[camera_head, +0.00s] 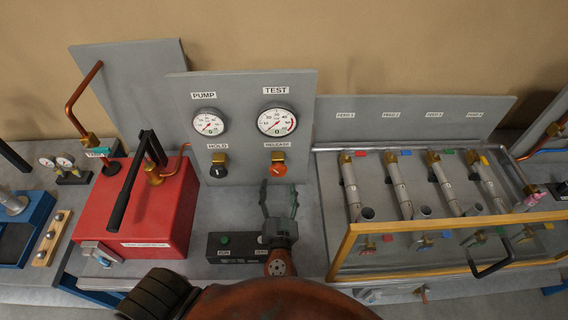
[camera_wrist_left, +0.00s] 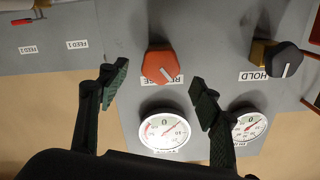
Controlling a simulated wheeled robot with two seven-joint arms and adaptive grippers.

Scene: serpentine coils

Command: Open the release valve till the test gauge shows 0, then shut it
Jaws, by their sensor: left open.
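The release valve is an orange knob (camera_head: 279,168) under the RELEASE label on the grey panel. It also shows in the left wrist view (camera_wrist_left: 156,65), with a pale pointer mark set at a slant. The test gauge (camera_head: 277,121) is the round white dial above it; it also shows in the left wrist view (camera_wrist_left: 165,132), upside down. Its red needle stands off the 0 mark, but I cannot read the exact value. My left gripper (camera_head: 279,191) is open and empty just in front of and below the knob. In the wrist view its fingers appear either side of the knob, apart from it. My right gripper is not in view.
The pump gauge (camera_head: 209,122) and black HOLD knob (camera_head: 219,168) are to the left on the panel. A red pump box (camera_head: 140,215) with a black lever stands left. A yellow-framed guard (camera_head: 447,227) over several pipes stands right. A black button box (camera_head: 231,246) sits below.

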